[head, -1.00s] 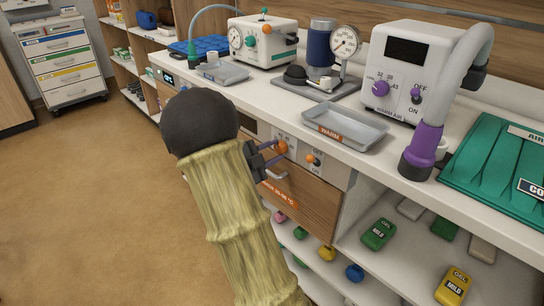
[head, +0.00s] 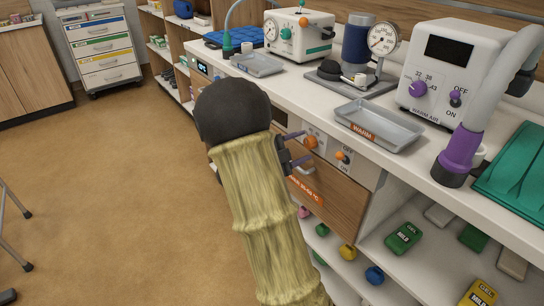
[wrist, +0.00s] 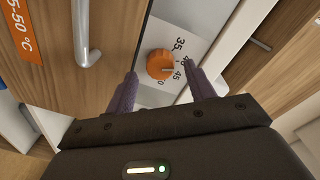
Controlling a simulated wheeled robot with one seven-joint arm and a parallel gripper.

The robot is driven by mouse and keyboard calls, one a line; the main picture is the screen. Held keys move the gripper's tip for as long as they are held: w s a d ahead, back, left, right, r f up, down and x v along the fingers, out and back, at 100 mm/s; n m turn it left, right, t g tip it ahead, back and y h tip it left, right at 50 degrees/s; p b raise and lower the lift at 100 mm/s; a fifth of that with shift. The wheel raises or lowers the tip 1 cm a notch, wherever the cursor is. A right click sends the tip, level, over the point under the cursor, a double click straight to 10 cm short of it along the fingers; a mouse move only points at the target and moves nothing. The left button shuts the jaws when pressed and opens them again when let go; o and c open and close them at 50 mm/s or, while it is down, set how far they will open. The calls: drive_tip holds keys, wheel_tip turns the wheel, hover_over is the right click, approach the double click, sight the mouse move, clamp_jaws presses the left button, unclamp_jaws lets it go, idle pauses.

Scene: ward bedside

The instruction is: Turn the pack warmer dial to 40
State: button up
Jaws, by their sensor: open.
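The pack warmer dial, an orange round knob (wrist: 159,65), sits on a pale panel with a printed scale in the wrist view. I can read 35 and 45 beside it; the number between them is partly covered. A light mark on the knob points to the right, toward the scale, but its exact setting is unclear. In the head view the dial (head: 311,142) is on the counter front, above a wooden drawer. My gripper (wrist: 164,74) is open, its purple fingers on either side of the dial; contact cannot be told. My gripper (head: 296,152) is partly hidden by my arm in the head view.
A drawer handle (wrist: 88,35) is close to the left finger. An orange OFF/ON switch (head: 340,155) is right of the dial. A metal tray (head: 380,125) marked WARM and a warm air unit (head: 452,70) with a purple dial stand on the counter.

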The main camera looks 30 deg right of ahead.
drive_tip(key=a+p, duration=0.2)
drive_tip(key=a, duration=1.4)
drive_tip(key=shift+s+a+r, duration=0.3)
drive_tip(key=shift+r, duration=0.05)
drive_tip(key=w+f+n+t+y, duration=0.1)
drive_tip(key=w+n+t+y, duration=0.4)
drive_tip(key=w+n+t, duration=0.2)
drive_tip(key=a+f+n+t+y, duration=0.2)
drive_tip(key=a+n+t+y, duration=0.1)
drive_tip(key=a+n+y, duration=0.45)
drive_tip(key=s+a+f+n+g+y, duration=0.2)
drive_tip(key=s+n+g+y, duration=0.15)
drive_tip(key=s+n, duration=0.5)
drive_tip(key=s+a+f+n+g+y, duration=0.1)
drive_tip(key=s+f+n+g+y, duration=0.15)
drive_tip(key=s+n+g, duration=0.6)
wheel_tip(320, 180, up, 32)
drive_tip(key=s+m+t+p, duration=0.2)
drive_tip(key=t+p, duration=0.2)
drive_tip(key=p, duration=2.8)
drive_tip(key=shift+a+f+m+h, duration=0.2)
drive_tip(key=shift+m+h, duration=0.15)
drive_tip(key=shift+h, duration=0.1)
